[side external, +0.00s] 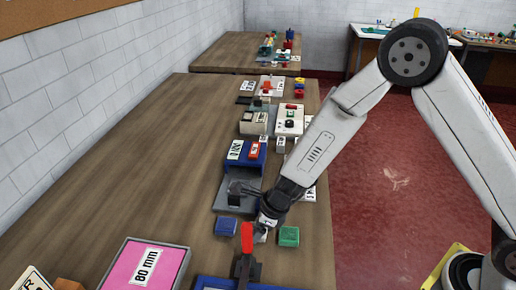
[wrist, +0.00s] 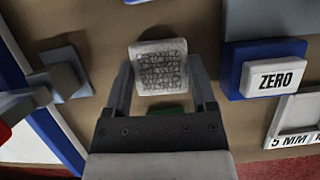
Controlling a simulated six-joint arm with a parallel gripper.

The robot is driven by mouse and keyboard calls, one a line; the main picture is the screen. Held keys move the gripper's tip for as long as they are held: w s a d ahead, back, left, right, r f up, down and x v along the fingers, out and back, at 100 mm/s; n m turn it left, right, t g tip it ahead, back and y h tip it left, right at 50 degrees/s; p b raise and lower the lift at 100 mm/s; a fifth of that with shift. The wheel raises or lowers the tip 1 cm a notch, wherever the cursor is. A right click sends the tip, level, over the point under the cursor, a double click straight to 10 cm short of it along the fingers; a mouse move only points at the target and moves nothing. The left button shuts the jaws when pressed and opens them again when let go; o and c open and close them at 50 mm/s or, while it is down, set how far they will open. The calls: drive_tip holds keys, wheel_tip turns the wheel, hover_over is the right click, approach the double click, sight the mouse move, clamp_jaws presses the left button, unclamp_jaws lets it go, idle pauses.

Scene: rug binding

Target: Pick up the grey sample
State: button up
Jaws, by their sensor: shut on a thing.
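The grey sample (wrist: 158,72) is a pale grey block with dark, unreadable print on its face. In the wrist view it sits between the two fingers of my gripper (wrist: 161,64), which is shut on it. In the side view my gripper (side external: 266,226) points down near the front of the table, and only a small pale bit of the sample (side external: 261,237) shows below it. I cannot tell whether the sample touches the table.
A green block (side external: 289,236) is close right of my gripper, a blue block (side external: 226,226) to its left. A red-handled tool (side external: 247,240) stands close in front. The wrist view shows a ZERO button (wrist: 276,77) on a blue base. The table's left side is clear.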

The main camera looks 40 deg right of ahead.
drive_tip(key=shift+r, duration=0.25)
drive_tip(key=shift+r, duration=1.2)
drive_tip(key=s+d+r, duration=0.4)
drive_tip(key=s+r, duration=0.6)
drive_tip(key=s, duration=0.3)
drive_tip(key=shift+s, duration=0.2)
